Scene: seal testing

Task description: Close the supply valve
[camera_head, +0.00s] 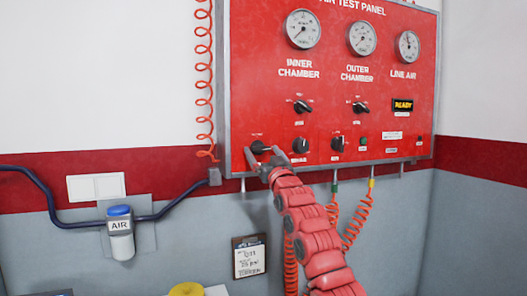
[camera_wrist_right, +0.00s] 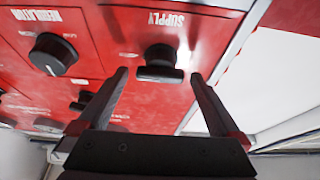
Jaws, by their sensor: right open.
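The supply valve is a black knob (camera_head: 258,147) at the lower left of the red test panel (camera_head: 250,95). In the right wrist view the knob (camera_wrist_right: 160,62) sits below the upside-down "SUPPLY" label, its bar handle lying roughly crosswise. My right gripper (camera_head: 263,153) is open in front of the knob, its fingers to either side of it. In the wrist view its two fingertips (camera_wrist_right: 160,75) stand left and right of the knob with gaps on both sides. I cannot tell how far the tips are from the panel. My left gripper is not in view.
The regulator knob (camera_wrist_right: 52,54) is close beside the supply knob; it also shows in the head view (camera_head: 300,145). Gauges, more knobs and a "READY" display (camera_head: 403,106) are higher or farther right. Red coiled hoses (camera_head: 358,218) hang below. A blue-capped air unit (camera_head: 120,232) is left.

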